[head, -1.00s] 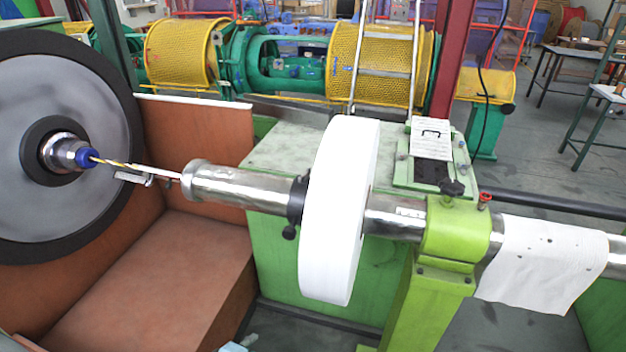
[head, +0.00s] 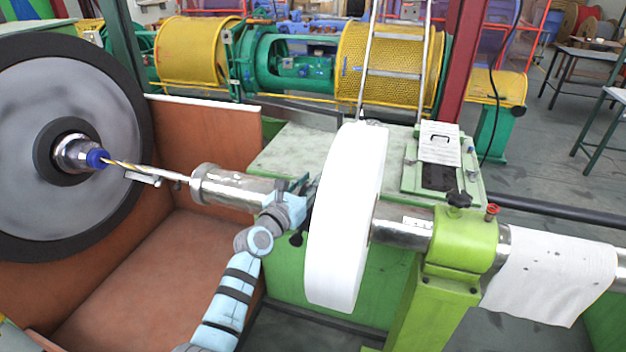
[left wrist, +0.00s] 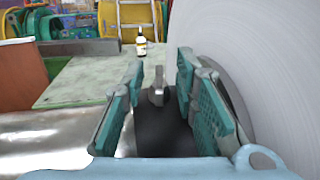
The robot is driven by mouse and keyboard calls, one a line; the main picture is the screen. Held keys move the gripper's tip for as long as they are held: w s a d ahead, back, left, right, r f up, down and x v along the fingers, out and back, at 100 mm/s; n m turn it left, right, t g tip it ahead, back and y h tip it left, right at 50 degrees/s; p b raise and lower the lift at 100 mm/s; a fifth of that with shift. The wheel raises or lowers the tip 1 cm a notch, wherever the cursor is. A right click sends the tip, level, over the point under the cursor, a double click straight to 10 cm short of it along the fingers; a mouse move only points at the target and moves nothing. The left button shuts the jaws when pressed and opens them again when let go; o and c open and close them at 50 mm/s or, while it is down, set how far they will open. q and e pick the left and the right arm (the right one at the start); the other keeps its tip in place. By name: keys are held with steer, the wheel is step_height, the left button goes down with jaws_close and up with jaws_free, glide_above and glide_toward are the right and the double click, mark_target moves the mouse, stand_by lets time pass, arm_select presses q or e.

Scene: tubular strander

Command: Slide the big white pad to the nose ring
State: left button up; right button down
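The big white pad (head: 348,220) is a thick disc standing upright around the steel tube (head: 230,187). A ring at the tube's left end (head: 196,185), apparently the nose ring, is well left of the pad. My left gripper (head: 300,193) is at the tube, just left of the pad, and partly hides the black collar there. In the left wrist view its teal fingers (left wrist: 160,105) are open, with the black collar (left wrist: 165,135) and its knob (left wrist: 156,88) between them. The pad's face (left wrist: 275,60) is close beside the right finger. My right gripper is not in view.
A green bearing post (head: 455,255) holds the tube right of the pad. A white cloth (head: 550,275) hangs over the tube farther right. A large reel (head: 60,145) stands left. A bottle (left wrist: 141,42) stands on the green top behind. The tube left of my gripper is clear.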

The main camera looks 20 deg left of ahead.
arm_select(q)
steer(key=shift+x, duration=0.75)
steer(key=shift+a+r, duration=0.1)
steer(key=shift+r, duration=0.05)
jaws_close()
steer(key=shift+w, duration=0.1)
